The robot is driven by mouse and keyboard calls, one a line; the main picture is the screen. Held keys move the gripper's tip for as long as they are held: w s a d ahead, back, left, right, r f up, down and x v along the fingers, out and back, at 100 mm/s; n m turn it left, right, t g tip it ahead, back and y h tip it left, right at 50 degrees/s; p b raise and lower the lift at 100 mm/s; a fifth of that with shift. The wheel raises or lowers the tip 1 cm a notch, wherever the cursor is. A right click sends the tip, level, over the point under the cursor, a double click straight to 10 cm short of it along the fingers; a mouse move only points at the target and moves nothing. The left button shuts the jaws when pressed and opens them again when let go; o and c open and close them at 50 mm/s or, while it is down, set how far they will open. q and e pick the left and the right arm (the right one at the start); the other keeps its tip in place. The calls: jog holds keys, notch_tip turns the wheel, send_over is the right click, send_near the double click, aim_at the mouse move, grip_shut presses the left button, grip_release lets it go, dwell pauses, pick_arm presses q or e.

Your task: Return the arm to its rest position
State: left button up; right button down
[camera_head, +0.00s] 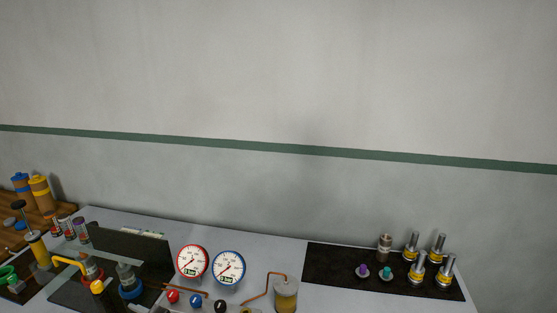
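Neither of my arms nor grippers shows in the head view. The view is tilted up, so mostly the wall is visible, with the back of the workbench (265,248) along the bottom. Where my arms are, and whether they hold anything, is hidden below or outside the picture.
A red-rimmed gauge (192,261) and a blue-rimmed gauge (229,267) stand mid-bench. A dark mat (325,264) at right carries several metal fittings. A dark panel (135,252), a yellow hand pump (39,251) and a brass cylinder (286,296) also stand there. The grey wall (280,70) is behind.

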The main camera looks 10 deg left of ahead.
pick_arm(q)
jog(key=s+d+f+n+g+h, duration=0.1)
jog(key=s+f+n+h, duration=0.25)
jog(key=s+n, duration=0.35)
jog(key=s+d+f+n+g+h, duration=0.1)
jog(key=s+f+n+h, duration=0.3)
jog(key=s, duration=0.6)
jog(key=s+d+r+n+t+h, duration=0.1)
jog(key=s+d+r+n+h, duration=0.5)
jog(key=s+d+n, duration=0.5)
notch_tip(320, 180, down, 30)
jog(key=a+m+g+h+b, duration=0.1)
jog(key=a+m+b, duration=0.1)
jog(key=b, duration=0.4)
jog(key=s+f+b, duration=0.2)
jog(key=s+f, duration=0.5)
jog(key=f, duration=0.4)
jog(key=s+d+f+g+b, duration=0.1)
jog(key=s+f+b, duration=0.2)
jog(key=s+f, duration=0.5)
jog(key=shift+s+f+h, duration=0.3)
jog(key=shift+f+h, duration=0.05)
jog(key=shift+f, duration=1.35)
